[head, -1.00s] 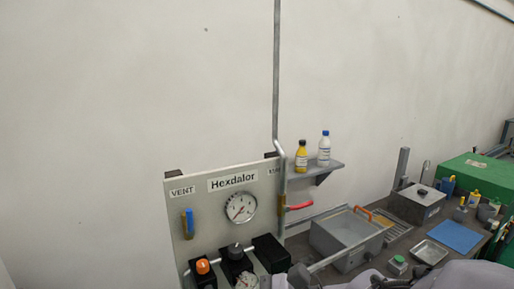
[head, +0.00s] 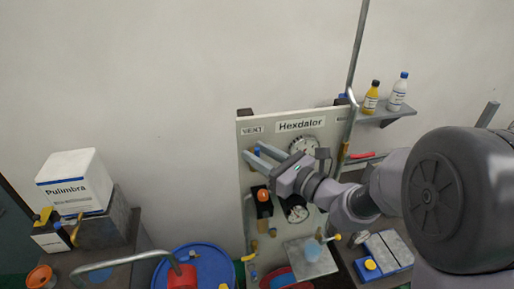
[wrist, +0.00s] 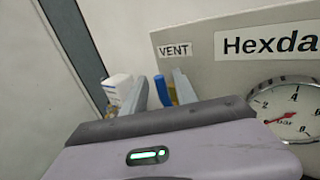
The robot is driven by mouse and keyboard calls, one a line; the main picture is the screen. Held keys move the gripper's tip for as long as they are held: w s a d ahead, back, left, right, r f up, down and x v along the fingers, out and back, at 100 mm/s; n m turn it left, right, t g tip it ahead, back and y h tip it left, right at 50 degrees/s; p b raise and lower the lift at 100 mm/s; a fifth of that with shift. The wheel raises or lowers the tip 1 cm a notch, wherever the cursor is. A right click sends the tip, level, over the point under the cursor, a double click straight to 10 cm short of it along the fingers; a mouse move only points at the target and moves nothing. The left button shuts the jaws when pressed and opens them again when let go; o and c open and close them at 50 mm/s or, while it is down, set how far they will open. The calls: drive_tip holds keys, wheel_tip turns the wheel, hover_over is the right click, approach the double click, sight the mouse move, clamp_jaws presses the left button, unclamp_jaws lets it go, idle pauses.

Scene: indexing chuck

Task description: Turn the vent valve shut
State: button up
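The vent valve has a blue lever handle that stands near vertical under the VENT label (head: 252,130) on the grey panel. The blue handle (wrist: 161,90) shows in the wrist view with a bit of yellow beside it; only its upper part shows. In the head view just a small blue piece of the handle (head: 257,152) shows by the fingers. My gripper (head: 251,151) is at the panel's upper left, its two grey fingers apart. In the wrist view the fingers (wrist: 158,90) stand on either side of the handle, with a gap visible. Contact cannot be told.
The panel (head: 243,190) also carries a Hexdalor gauge (head: 303,146) and an orange-knobbed regulator (head: 263,195). A pipe and a shelf with bottles (head: 371,97) are on the right. A blue drum (head: 215,262) and a Pulimbra box (head: 74,182) stand left. The wall beside the panel is clear.

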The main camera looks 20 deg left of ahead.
drive_tip(key=shift+w+a, duration=0.2)
drive_tip(key=shift+a, duration=0.1)
clamp_jaws()
idle(1.3)
